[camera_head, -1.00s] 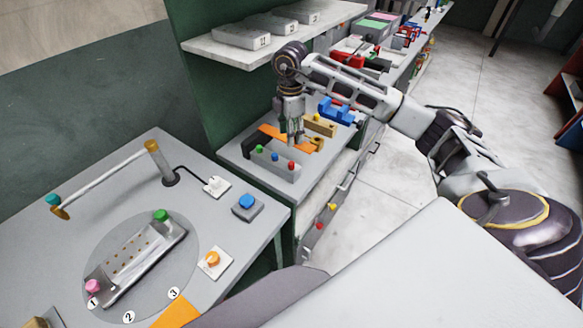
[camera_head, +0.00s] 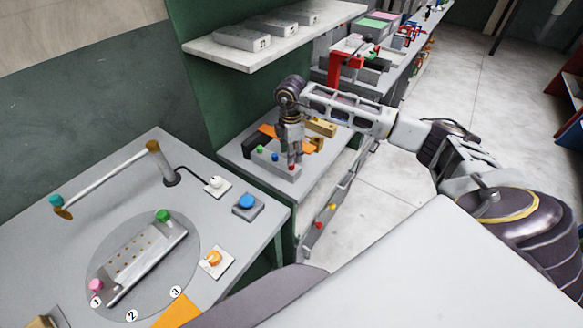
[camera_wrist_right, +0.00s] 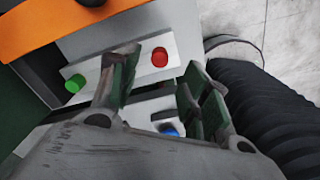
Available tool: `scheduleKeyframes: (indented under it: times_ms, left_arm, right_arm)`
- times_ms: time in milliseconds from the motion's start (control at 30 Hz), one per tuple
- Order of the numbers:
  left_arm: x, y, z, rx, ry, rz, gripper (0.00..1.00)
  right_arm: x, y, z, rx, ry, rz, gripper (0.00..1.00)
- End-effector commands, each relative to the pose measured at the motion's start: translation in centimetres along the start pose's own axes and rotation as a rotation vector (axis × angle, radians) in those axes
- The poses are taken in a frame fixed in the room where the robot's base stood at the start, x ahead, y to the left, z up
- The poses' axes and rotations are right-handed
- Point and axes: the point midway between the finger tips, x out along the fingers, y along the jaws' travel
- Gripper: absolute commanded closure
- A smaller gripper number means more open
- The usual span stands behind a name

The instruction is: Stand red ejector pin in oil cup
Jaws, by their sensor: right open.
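The red ejector pin (camera_head: 291,167) shows as a red top at the right end of a grey rack (camera_head: 268,166) on the far bench. In the right wrist view the red top (camera_wrist_right: 159,57) lies ahead of the gap between my fingers. My right gripper (camera_head: 295,163) points down at this end of the rack. In the wrist view my right gripper (camera_wrist_right: 165,85) is open, its green-padded fingers apart, with nothing held. I cannot tell the oil cup for sure. My left gripper is out of view.
A green top (camera_head: 259,149) and a blue top (camera_head: 274,157) stand in the rack too. Behind are an orange piece (camera_head: 268,131) and a brass block (camera_head: 320,127). A shelf (camera_head: 265,42) overhangs the back. The nearer table holds a round plate (camera_head: 190,245).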

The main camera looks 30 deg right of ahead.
Motion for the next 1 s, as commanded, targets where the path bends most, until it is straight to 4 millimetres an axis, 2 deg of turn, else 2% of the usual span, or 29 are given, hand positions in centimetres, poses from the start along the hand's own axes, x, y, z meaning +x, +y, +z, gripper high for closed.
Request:
scheduleKeyframes:
  times_ms: [267, 700, 1000]
  left_arm:
    - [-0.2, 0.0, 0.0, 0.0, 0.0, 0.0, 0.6]
    - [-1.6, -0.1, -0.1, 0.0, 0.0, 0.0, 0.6]
    - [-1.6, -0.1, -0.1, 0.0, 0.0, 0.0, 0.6]
  right_arm:
    - [0.4, 0.0, 0.0, 0.0, -0.001, -0.002, 0.53]
    - [4.5, 0.0, 0.2, 0.0, -0.001, -0.002, 0.53]
    - [5.2, 0.1, 0.2, 0.0, 0.0, 0.0, 0.53]
